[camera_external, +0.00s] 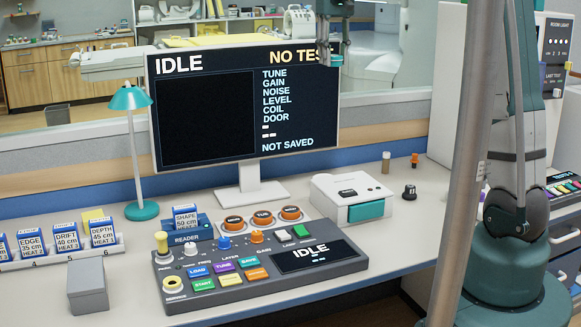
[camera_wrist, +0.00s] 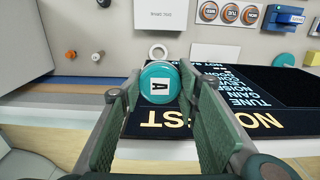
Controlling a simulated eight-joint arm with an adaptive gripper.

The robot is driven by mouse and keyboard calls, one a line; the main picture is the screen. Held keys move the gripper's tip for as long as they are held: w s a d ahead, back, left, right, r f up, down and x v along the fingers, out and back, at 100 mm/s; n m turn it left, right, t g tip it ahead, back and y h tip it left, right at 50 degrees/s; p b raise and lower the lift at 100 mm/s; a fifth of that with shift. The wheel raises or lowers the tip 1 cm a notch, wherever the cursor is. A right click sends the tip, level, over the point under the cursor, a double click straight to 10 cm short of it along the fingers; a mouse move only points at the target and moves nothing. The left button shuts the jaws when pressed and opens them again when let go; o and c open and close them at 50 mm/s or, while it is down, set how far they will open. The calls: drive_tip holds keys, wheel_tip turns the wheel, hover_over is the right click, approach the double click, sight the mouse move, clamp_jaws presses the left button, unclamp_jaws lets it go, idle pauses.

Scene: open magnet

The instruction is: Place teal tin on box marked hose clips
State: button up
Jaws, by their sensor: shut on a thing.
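The teal tin (camera_wrist: 160,84) shows in the wrist view with a round face and a white label reading "A". My gripper (camera_wrist: 161,97) is shut on it, with a finger pad on each side. In the external view my gripper (camera_external: 335,46) is at the top, in front of the monitor's upper right corner, high above the desk. No label reading "hose clips" is legible in either view. A white box with a teal front (camera_external: 348,198) stands on the desk right of the monitor; its small print is unreadable.
The monitor (camera_external: 245,105) stands at the desk's back. The control console (camera_external: 260,262), reader (camera_external: 185,232) and teal lamp (camera_external: 130,98) occupy the left and middle. A small black knob (camera_external: 409,191) is right of the white box. A grey pole (camera_external: 470,160) crosses the right side.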

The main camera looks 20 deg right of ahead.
drive_tip(key=a+f+n, duration=0.1)
drive_tip(key=a+f, duration=0.2)
drive_tip(key=a, duration=0.7)
drive_tip(key=a+f+n, duration=0.1)
drive_tip(key=a+f, duration=0.3)
drive_tip(key=a, duration=0.6)
drive_tip(key=m+p, duration=0.2)
drive_tip(key=p, duration=0.4)
hover_over(92, 270)
wheel_tip(92, 270, down, 20)
drive_tip(key=shift+f, duration=0.15)
drive_tip(key=shift+f, duration=0.15)
drive_tip(key=shift+f, duration=3)
drive_tip(key=shift+f, duration=1.85)
